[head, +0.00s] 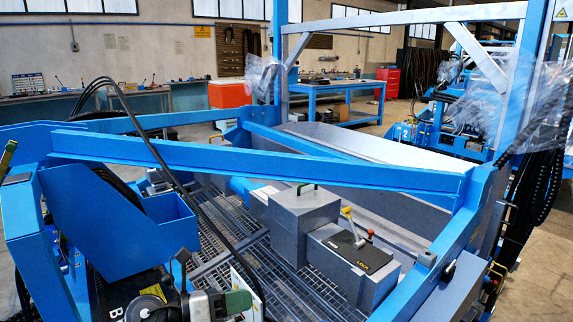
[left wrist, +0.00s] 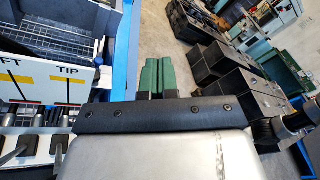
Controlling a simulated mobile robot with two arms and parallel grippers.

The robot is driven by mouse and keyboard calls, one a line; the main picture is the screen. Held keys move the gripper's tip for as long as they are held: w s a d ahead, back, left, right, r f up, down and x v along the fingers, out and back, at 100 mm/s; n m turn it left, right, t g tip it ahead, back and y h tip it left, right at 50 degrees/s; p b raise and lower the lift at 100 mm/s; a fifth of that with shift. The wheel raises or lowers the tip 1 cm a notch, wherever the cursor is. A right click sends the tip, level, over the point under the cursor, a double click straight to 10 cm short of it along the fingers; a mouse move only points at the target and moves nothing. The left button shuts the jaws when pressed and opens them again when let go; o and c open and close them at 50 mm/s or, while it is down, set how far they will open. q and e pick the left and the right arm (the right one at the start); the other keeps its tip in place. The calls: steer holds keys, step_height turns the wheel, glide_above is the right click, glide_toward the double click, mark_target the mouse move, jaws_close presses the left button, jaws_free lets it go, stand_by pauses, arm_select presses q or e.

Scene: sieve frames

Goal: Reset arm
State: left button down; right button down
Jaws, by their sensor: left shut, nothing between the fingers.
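My left gripper (head: 238,301) shows at the bottom of the head view, with green fingertips in front of a white panel. In the left wrist view its two green fingers (left wrist: 153,75) lie side by side, shut and empty. To their left is a white label panel (left wrist: 45,82) with yellow stripes, the word TIP and a partly cut-off word. Below it, several dark levers (left wrist: 58,148) stand on a pale plate, apart from the fingers. My right gripper is not in view.
A blue beam (head: 270,165) crosses above the metal grating (head: 225,225). A black hose (head: 160,165) arcs near my left gripper. Dark boxes (left wrist: 190,55) and machinery (left wrist: 265,20) stand on the floor to the right in the left wrist view.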

arm_select(q)
steer(key=s+a+f+n+t+y, duration=0.3)
steer(key=a+n+t+y, duration=0.35)
steer(key=n, duration=0.95)
steer(key=s+a+f+n+t+y, duration=0.35)
steer(key=n+y, duration=0.55)
steer(key=n, duration=0.7)
steer(key=s+a+f+n+g, duration=0.1)
steer(key=s+f+n+g, duration=0.4)
steer(key=s, duration=0.6)
steer(key=s+a+f+n+g, duration=0.1)
steer(key=s+f+n+g, duration=0.2)
steer(key=s+f+g, duration=0.65)
steer(key=s+f+p, duration=0.3)
steer(key=f+p, duration=0.1)
steer(key=f, duration=1.8)
steer(key=s+a+f+p, duration=0.2)
steer(key=s+f+p, duration=0.1)
steer(key=s+f, duration=0.8)
steer(key=s, duration=0.4)
steer(key=shift+s+a+g, duration=0.2)
steer(key=shift+a+g, duration=0.1)
steer(key=shift+g, duration=0.05)
